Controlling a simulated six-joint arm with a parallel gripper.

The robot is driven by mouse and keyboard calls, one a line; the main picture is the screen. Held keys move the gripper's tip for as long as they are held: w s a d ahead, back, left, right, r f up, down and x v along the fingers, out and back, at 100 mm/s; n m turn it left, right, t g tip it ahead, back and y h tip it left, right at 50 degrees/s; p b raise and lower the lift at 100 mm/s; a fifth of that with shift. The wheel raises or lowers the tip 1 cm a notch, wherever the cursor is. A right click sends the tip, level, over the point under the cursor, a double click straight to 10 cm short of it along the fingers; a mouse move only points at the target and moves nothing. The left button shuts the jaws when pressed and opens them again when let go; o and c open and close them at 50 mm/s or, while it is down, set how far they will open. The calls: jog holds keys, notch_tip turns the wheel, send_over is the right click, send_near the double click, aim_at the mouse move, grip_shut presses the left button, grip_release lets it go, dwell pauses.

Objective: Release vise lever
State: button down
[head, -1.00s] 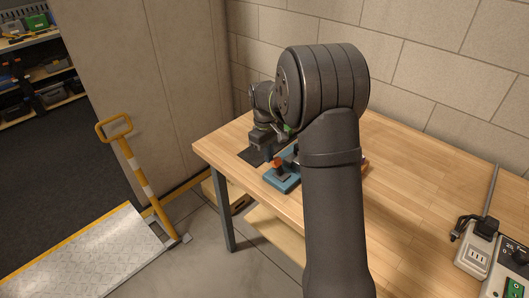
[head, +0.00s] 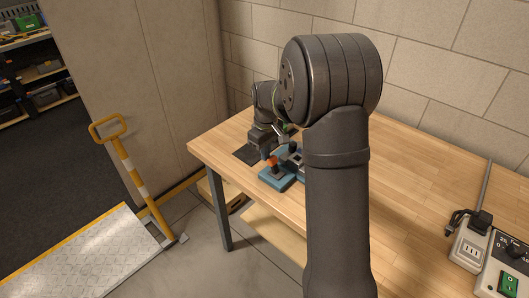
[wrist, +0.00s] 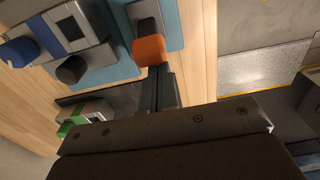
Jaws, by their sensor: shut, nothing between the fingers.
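A blue fixture (head: 278,180) sits near the table's left front edge, with a short lever with an orange cap (head: 272,160) standing on it. In the wrist view the orange cap (wrist: 149,50) is right at the fingertips, beside a grey block on a blue plate (wrist: 180,25). My gripper (head: 264,153) is shut and empty, close by the orange cap on its left side. In the wrist view its dark fingers (wrist: 158,80) point toward the cap; whether they touch it I cannot tell. My arm hides part of the fixture.
A dark knob (head: 292,147) stands beside the orange cap, and a second blue block with a blue knob (wrist: 20,50) shows in the wrist view. A dark pad (head: 248,155) lies left of the fixture. A power box (head: 490,255) is at the right.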

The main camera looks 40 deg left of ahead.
aim_at(272, 158)
jog(key=d+y, duration=0.1)
jog(key=d+r+y, duration=0.1)
jog(key=y, duration=0.1)
jog(key=shift+d, duration=0.35)
jog(key=shift+d+r, duration=0.1)
jog(key=shift+d, duration=0.25)
jog(key=shift+r, duration=0.15)
jog(key=shift+r, duration=0.65)
jog(key=shift+a, duration=0.1)
